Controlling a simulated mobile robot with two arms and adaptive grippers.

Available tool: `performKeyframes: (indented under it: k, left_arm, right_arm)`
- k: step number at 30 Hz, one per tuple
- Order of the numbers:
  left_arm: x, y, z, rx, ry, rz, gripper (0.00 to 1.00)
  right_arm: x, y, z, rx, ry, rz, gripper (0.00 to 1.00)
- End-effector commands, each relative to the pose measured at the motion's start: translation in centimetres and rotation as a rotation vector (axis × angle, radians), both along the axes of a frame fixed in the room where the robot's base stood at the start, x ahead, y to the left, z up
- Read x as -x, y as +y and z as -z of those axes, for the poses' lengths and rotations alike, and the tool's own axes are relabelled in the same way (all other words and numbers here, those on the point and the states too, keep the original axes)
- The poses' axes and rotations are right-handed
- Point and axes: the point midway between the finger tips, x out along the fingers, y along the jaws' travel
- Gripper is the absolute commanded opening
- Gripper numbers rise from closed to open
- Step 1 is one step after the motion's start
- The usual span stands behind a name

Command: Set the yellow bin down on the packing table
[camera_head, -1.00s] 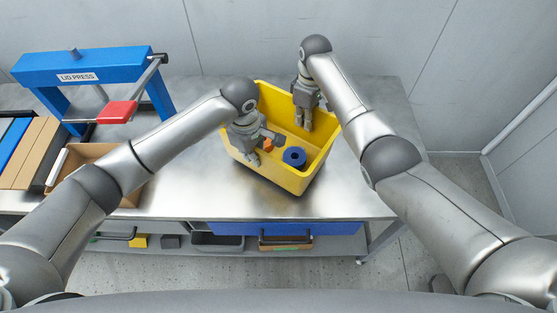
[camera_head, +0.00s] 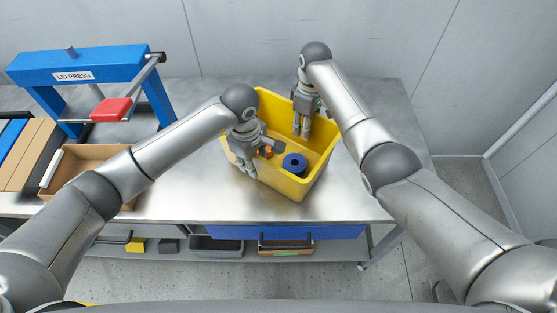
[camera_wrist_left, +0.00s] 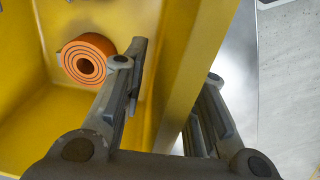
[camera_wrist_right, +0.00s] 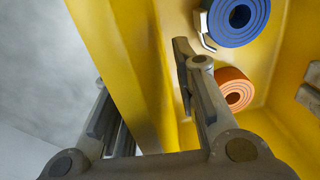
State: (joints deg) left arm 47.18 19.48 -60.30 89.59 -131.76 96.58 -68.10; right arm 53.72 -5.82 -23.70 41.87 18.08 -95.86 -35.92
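The yellow bin (camera_head: 285,185) is over the middle of the packing table (camera_head: 180,185), upright in the head view. I cannot tell whether its base touches the tabletop. A blue roll (camera_head: 294,165) and a smaller orange roll (camera_wrist_left: 87,60) lie inside it. My left gripper (camera_head: 258,155) is shut on the bin's left wall, one finger inside and one outside; the rim runs between the fingers in the left wrist view. My right gripper (camera_head: 305,122) is shut on the far right wall in the same way, also seen in the right wrist view (camera_wrist_right: 145,95). The bin's underside is hidden.
A blue lid press (camera_head: 75,75) stands at the back left of the table. An open brown box (camera_head: 85,165) and flat cardboard pieces (camera_head: 28,155) lie at the left. Bare tabletop lies right of the bin. A grey wall (camera_head: 290,35) is behind, and a lower shelf holds small trays.

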Motion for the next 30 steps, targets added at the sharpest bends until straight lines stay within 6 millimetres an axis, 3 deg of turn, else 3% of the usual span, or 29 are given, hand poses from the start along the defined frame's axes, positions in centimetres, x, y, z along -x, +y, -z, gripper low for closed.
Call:
performKeyframes:
  k: [5,15,22,30]
  left_arm:
    - [-0.1,0.0,-1.1,0.001,-0.003,0.000,0.27]
    - [0.2,0.2,-6.1,-0.001,-0.003,0.001,0.27]
    - [0.2,0.3,-8.1,0.000,-0.004,-0.002,0.27]
    - [0.1,0.4,-8.4,0.001,-0.007,-0.004,0.27]
  right_arm:
    - [0.0,0.0,0.0,-0.001,0.001,-0.001,0.27]
    - [0.0,0.1,0.0,-0.001,0.001,-0.001,0.27]
    - [0.0,0.1,-0.1,-0.001,0.000,-0.001,0.27]
    - [-0.2,0.0,-3.4,-0.002,-0.004,-0.001,0.27]
